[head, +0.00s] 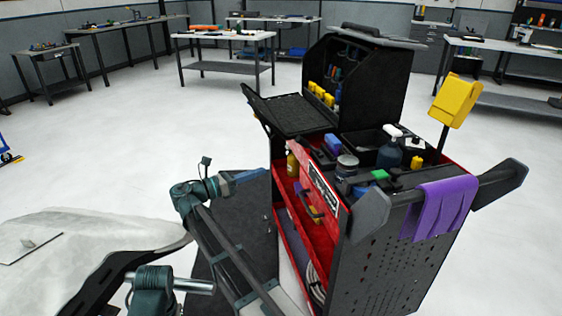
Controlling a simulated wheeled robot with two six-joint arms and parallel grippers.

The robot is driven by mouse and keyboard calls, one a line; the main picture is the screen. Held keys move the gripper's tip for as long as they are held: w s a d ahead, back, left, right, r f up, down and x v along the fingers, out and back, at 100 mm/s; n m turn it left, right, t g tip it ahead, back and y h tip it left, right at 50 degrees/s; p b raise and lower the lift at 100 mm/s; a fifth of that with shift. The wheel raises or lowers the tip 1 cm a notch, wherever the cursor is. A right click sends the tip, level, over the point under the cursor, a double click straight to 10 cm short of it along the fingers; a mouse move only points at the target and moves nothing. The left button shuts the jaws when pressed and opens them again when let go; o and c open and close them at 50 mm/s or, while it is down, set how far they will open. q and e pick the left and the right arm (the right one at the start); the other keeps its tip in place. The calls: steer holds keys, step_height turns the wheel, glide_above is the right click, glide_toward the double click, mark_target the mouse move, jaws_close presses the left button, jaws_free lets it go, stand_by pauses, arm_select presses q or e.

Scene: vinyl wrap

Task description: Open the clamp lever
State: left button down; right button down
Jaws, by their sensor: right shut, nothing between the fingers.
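My right gripper (259,174) is the narrow blue-grey pair of fingers on a teal wrist. It points right, close to the left side of the tool cart in this view, with its fingers together and nothing between them. I cannot make out a clamp lever with certainty. A pale curved panel (85,232) lies at the lower left, with a dark underside. A teal joint with a silver rod stands in front of it. My left gripper is not visible.
The black and red tool cart (390,262) fills the middle right, carrying bottles and tools. A purple cloth (439,208) hangs on its handle, and a yellow item (456,100) rises behind it. A white-topped table (224,35) stands further back. White floor lies open at the left.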

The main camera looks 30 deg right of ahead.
steer(key=shift+w, duration=0.1)
stand_by(0.3)
steer(key=p, duration=0.1)
glide_toward(305, 148)
steer(key=d+f, duration=0.2)
steer(key=d, duration=0.1)
steer(key=shift+w+d+r+p, duration=0.1)
steer(key=shift+d+r+p, duration=0.55)
steer(key=shift+r+p, duration=0.35)
steer(key=shift+w+d+r, duration=0.1)
steer(key=shift+d+r, duration=0.2)
steer(key=shift+d, duration=0.15)
steer(key=shift+p, duration=0.35)
